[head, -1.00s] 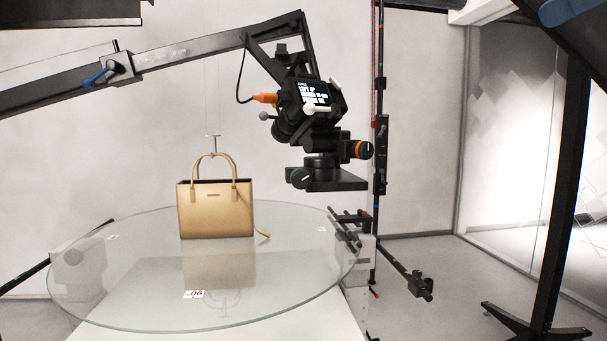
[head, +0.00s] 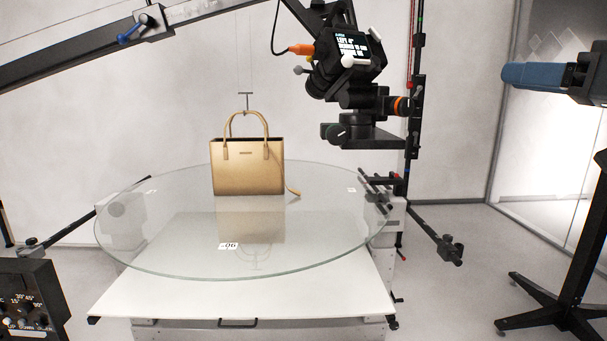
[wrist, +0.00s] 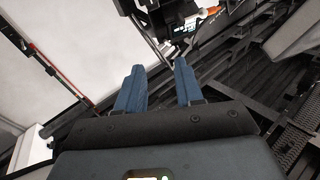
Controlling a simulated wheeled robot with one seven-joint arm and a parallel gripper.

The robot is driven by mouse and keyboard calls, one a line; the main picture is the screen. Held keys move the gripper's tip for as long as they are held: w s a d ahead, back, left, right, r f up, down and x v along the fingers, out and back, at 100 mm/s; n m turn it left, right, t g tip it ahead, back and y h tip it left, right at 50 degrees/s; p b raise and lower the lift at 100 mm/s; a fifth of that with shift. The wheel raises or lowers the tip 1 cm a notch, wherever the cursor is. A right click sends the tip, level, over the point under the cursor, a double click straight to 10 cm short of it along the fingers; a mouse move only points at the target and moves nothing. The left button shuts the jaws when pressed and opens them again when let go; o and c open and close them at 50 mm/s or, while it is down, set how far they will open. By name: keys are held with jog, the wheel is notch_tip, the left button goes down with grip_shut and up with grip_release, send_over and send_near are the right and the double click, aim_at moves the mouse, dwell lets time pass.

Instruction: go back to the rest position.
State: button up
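My gripper (wrist: 159,66) shows in the wrist view as two blue fingers set apart, with nothing held between them. In the head view the blue fingers of my gripper (head: 535,76) reach in from the right edge, raised and seen from the side, so the gap is not visible there.
A black stand (head: 570,290) is at the right, below my gripper. A control box (head: 30,300) is at lower left. In the wrist view, dark rails and frames lie close on the right.

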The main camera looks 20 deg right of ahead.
jog(key=a+f+m+t+h, duration=0.1)
jog(key=a+f+m+h, duration=0.25)
jog(key=f, duration=0.95)
jog(key=a+f+m+h, duration=0.2)
jog(key=a+f+m, duration=0.3)
jog(key=f, duration=0.7)
jog(key=s+a+f+g+h, duration=0.1)
jog(key=s+a+f, duration=0.25)
jog(key=f, duration=0.25)
jog(key=s+a+f+g+h, duration=0.1)
jog(key=s+a+f, duration=0.2)
jog(key=s+f, duration=0.3)
jog(key=s+a+f+n, duration=0.1)
jog(key=s+a+n, duration=0.1)
jog(key=s, duration=0.6)
jog(key=s+a+f+n+g+y, duration=0.1)
jog(key=s+a+f+n, duration=0.1)
jog(key=s, duration=0.6)
jog(key=s+a+f+n+g+y, duration=0.1)
jog(key=s+a+n, duration=0.1)
jog(key=s, duration=0.7)
jog(key=shift+a+f, duration=0.25)
jog(key=shift+a, duration=0.5)
